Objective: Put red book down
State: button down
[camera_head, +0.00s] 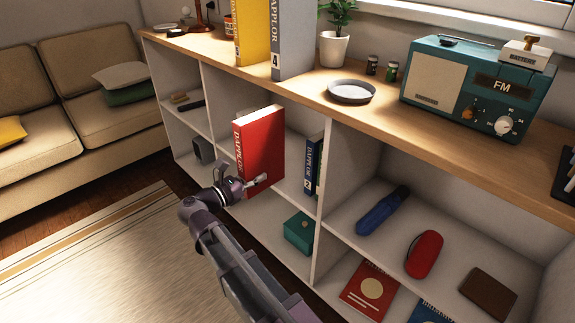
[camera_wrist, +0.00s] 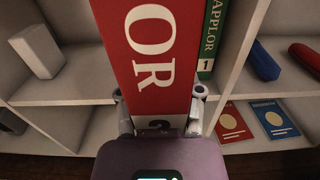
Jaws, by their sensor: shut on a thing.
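The red book (camera_head: 262,150) is upright in the head view, at the opening of the upper middle shelf compartment. My gripper (camera_head: 250,182) is shut on its lower part from the spine side. In the wrist view the red spine with white letters (camera_wrist: 150,50) stands between my fingers (camera_wrist: 162,108). I cannot tell whether the book's bottom touches the shelf board. A green book (camera_wrist: 211,40) marked 1 shows right behind the red book in the wrist view.
Yellow (camera_head: 253,35) and grey (camera_head: 292,40) books stand on the shelf top (camera_head: 215,50). A teal box (camera_head: 299,232) lies in the lower middle compartment. A blue bottle-like object (camera_head: 383,210) and a red case (camera_head: 424,254) lie in the right compartment. A dark grey block (camera_head: 203,151) sits left.

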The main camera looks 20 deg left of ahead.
jog(key=shift+w+a+f+b, duration=0.1)
jog(key=shift+w+f+b, duration=0.05)
jog(key=shift+f+b, duration=0.45)
jog(key=shift+w+a+f+b, duration=0.15)
jog(key=shift+f+b, duration=0.25)
jog(key=shift+f, duration=0.35)
jog(key=shift+w, duration=0.1)
jog(key=shift+f+b+x, duration=0.5)
jog(key=shift+f+x, duration=0.15)
jog(key=shift+x, duration=2.55)
jog(key=shift+f+b+x, duration=0.55)
jog(key=shift+f+x, duration=0.1)
jog(key=shift+x, duration=2.6)
jog(key=shift+f+b+x, duration=0.5)
jog(key=shift+f+x, duration=0.15)
jog(key=shift+x, duration=2.55)
jog(key=shift+d+f, duration=0.1)
jog(key=shift+d, duration=0.05)
notch_tip(320, 180, down, 3)
jog(key=b, duration=0.3)
jog(key=shift+f, duration=0.15)
jog(key=shift+w+f+b, duration=0.2)
jog(key=shift+b, duration=0.25)
